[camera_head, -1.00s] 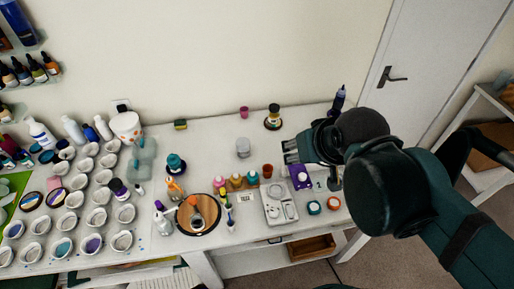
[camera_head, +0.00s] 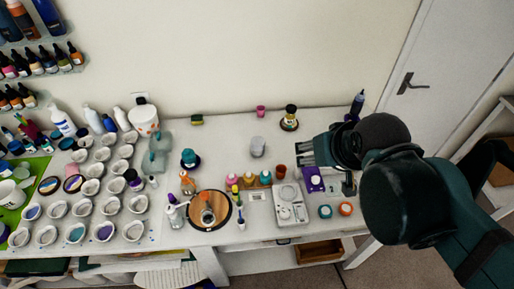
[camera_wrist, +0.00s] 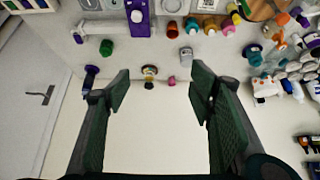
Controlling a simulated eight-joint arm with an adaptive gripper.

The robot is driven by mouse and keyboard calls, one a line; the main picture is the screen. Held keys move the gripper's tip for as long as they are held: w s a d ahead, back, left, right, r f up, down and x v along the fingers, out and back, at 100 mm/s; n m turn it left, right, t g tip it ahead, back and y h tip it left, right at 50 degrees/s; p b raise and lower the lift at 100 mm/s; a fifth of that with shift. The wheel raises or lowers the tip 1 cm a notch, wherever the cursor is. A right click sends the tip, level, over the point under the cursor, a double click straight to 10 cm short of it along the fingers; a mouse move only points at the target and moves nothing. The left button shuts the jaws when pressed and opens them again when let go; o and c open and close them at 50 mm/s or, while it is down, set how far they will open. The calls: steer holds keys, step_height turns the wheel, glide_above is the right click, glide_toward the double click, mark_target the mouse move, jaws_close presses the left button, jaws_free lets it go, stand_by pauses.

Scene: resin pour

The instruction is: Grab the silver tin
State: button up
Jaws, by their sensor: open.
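The silver tin (camera_head: 258,147) is a small grey cylinder standing upright on the white table, left of my gripper in the head view. It also shows in the wrist view (camera_wrist: 186,54), near the top, between and beyond the fingers. My gripper (camera_head: 304,152) is right of the tin, apart from it. In the wrist view my gripper (camera_wrist: 160,88) has its two fingers spread wide with nothing between them.
A dark jar (camera_head: 290,117) and a pink cup (camera_head: 261,111) stand behind the tin. A brown cup (camera_head: 280,172), small bottles (camera_head: 249,178) and a white scale (camera_head: 291,207) are in front. Many white cups (camera_head: 109,201) fill the left side. The table left of the tin is fairly clear.

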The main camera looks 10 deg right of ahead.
stand_by(0.4)
steer(key=m+g+h, duration=0.3)
steer(key=m+g, duration=0.1)
steer(key=m, duration=0.6)
glide_above(256, 142)
steer(key=s+a, duration=0.1)
steer(key=s, duration=0.1)
steer(key=f, duration=2.1)
steer(key=shift+w+f, duration=0.2)
steer(key=shift+f, duration=0.2)
steer(key=shift+w+a+f+m+h, duration=0.1)
steer(key=shift+a+f+m+h, duration=0.1)
steer(key=shift+f, duration=0.2)
steer(key=shift+w+a+f+m+h, duration=0.1)
steer(key=shift+a+f+m+h, duration=0.1)
steer(key=shift+f, duration=0.15)
steer(key=shift+g, duration=0.3)
steer(key=shift+d, duration=0.1)
